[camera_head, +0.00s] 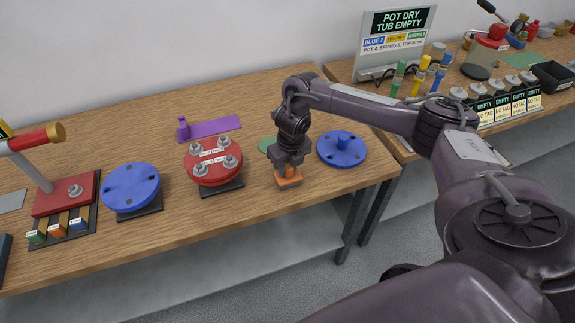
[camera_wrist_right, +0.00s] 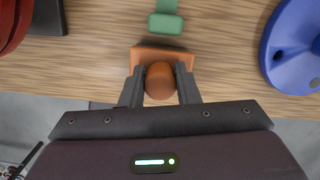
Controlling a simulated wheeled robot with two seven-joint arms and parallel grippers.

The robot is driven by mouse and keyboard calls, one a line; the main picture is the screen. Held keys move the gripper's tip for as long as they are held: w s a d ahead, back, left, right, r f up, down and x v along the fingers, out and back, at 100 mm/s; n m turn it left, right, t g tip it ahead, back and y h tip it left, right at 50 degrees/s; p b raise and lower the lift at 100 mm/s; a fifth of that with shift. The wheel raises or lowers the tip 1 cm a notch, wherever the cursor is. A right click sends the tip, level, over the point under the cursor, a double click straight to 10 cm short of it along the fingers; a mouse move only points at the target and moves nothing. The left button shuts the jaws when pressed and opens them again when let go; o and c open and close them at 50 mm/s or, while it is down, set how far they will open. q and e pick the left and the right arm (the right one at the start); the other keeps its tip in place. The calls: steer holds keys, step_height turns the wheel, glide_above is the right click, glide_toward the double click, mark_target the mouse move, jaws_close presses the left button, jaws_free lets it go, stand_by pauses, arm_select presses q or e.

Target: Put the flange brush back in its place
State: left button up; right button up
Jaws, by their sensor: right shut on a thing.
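My right gripper (camera_head: 288,173) is near the front edge of the wooden bench, pointing down. It is shut on an orange block with a rounded brown-orange knob, which I take to be the flange brush (camera_head: 289,182). In the right wrist view the two fingers (camera_wrist_right: 160,88) close on either side of the knob, and the brush's wider orange block (camera_wrist_right: 181,56) shows beyond it. No bristles are visible, and I cannot tell whether the block touches the bench. My left gripper is out of view.
A red flange (camera_head: 213,171) with bolts stands left of the gripper; a blue flange (camera_head: 342,150) lies to its right. A green piece (camera_wrist_right: 167,23) lies just behind. Farther left are another blue disc (camera_head: 131,186) and a purple mat (camera_head: 216,127). A second bench stands right.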

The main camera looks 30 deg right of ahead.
steer(key=o, duration=0.5)
steer(key=shift+f, duration=0.15)
steer(key=o, duration=0.4)
steer(key=shift+o, duration=0.2)
